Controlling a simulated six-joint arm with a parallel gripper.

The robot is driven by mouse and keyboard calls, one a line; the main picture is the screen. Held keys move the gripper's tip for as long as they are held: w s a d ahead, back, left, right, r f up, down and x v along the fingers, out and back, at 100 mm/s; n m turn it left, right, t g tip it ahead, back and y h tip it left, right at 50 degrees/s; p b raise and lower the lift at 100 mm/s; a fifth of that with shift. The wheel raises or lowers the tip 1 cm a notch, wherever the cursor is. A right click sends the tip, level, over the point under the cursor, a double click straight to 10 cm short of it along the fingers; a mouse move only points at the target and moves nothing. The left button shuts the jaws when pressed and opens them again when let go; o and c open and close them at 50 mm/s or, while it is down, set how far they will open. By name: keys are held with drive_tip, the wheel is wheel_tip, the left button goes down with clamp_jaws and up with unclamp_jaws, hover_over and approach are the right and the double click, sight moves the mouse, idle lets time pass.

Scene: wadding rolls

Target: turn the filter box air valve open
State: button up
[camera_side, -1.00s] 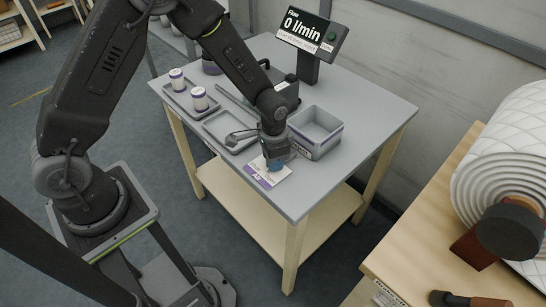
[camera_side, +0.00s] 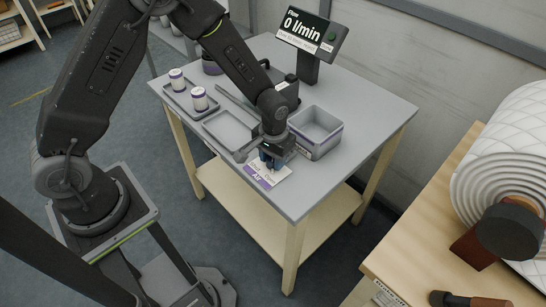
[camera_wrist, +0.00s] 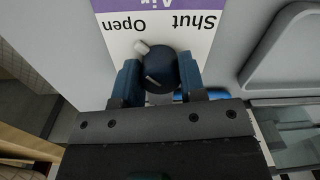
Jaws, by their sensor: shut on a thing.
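The air valve's dark round knob (camera_wrist: 160,70) sits on a white label card (camera_wrist: 178,42) with a purple "Air" band. In the wrist view the card's words "Open" and "Shut" appear upside down. A pale nub at the knob's edge points up and left, toward the "Open" side. My gripper (camera_wrist: 158,80) is shut on the knob, with one blue finger on each side. In the side view my gripper (camera_side: 270,160) stands over the card (camera_side: 266,175) near the table's front edge and hides most of the knob. The flow display (camera_side: 307,29) reads 0 l/min.
An open grey box (camera_side: 316,128) stands close to the right of my gripper. An empty shallow tray (camera_side: 229,130) lies to the left. Two white jars (camera_side: 199,98) with purple bands stand in another tray. The table's right side is clear.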

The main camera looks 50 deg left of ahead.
idle(0.3)
drive_tip(key=o, duration=0.9)
drive_tip(key=shift+r, duration=0.1)
drive_tip(key=r, duration=1.3)
drive_tip(key=shift+d+r, duration=0.2)
drive_tip(key=shift+r, duration=0.15)
drive_tip(key=s+a+r+t, duration=0.1)
drive_tip(key=s+r+t, duration=0.1)
drive_tip(key=s+r, duration=0.3)
drive_tip(key=s+a+r+m+t, duration=0.1)
drive_tip(key=s+a+r, duration=0.1)
drive_tip(key=s+r, duration=0.3)
drive_tip(key=s+a+r+m+t, duration=0.1)
drive_tip(key=s+r, duration=0.3)
drive_tip(key=s, duration=0.5)
drive_tip(key=shift+s+a+r+t, duration=0.1)
drive_tip(key=shift+a+r+t, duration=0.35)
drive_tip(key=shift+t, duration=0.35)
